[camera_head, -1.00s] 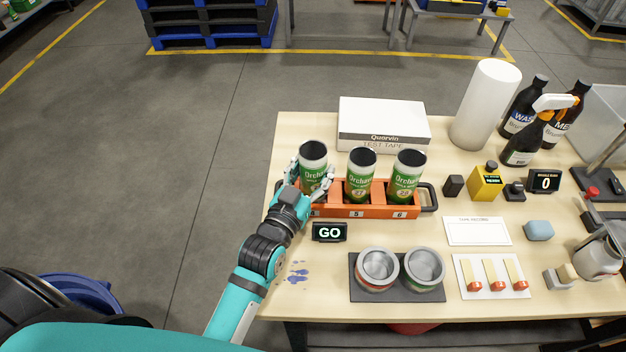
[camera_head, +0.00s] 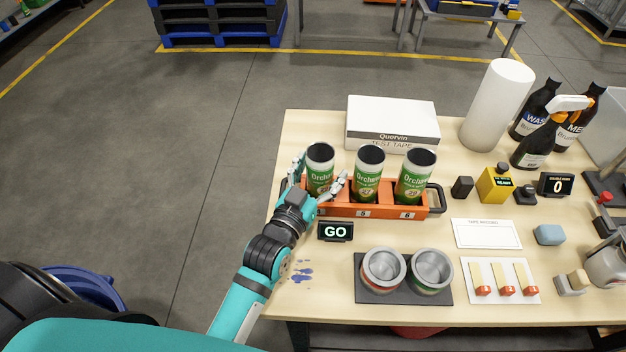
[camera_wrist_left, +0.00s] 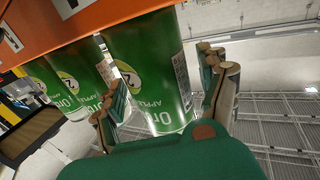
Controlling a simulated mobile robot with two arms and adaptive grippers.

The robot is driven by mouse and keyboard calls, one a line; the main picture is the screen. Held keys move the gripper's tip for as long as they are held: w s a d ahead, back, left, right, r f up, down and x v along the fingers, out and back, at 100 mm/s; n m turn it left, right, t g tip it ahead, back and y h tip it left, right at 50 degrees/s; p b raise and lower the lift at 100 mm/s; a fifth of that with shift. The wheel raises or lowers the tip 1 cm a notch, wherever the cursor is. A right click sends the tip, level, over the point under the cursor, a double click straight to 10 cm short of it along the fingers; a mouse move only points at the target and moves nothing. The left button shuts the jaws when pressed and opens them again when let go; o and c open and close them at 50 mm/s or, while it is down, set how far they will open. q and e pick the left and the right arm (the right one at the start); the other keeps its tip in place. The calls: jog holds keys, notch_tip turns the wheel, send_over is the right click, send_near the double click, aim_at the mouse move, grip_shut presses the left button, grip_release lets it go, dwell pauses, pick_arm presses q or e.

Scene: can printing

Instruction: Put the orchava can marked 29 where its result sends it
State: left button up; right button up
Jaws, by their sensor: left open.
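Three green-and-white Orchava cans stand upright in an orange carrier (camera_head: 385,212): a left can (camera_head: 320,180), a middle can (camera_head: 367,180) and a right can (camera_head: 414,181). Slot labels 5 and 6 show under the middle and right cans. The can numbers are too small to read surely. My left gripper (camera_head: 320,171) is open, with its fingers on either side of the left can. My right gripper is out of view.
A GO sign (camera_head: 335,231) stands in front of the carrier. Red and green round tins (camera_head: 383,270) (camera_head: 432,270) sit on a dark mat (camera_head: 402,298). Behind is a Quorvin test tape box (camera_head: 392,120). A blue bin (camera_head: 75,285) stands on the floor at left.

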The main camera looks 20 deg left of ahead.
pick_arm(q)
jog(key=s+a+b, duration=0.1)
jog(key=s+b, duration=0.1)
jog(key=s, duration=1)
jog(key=shift+a+b, duration=0.15)
jog(key=shift+b, duration=0.15)
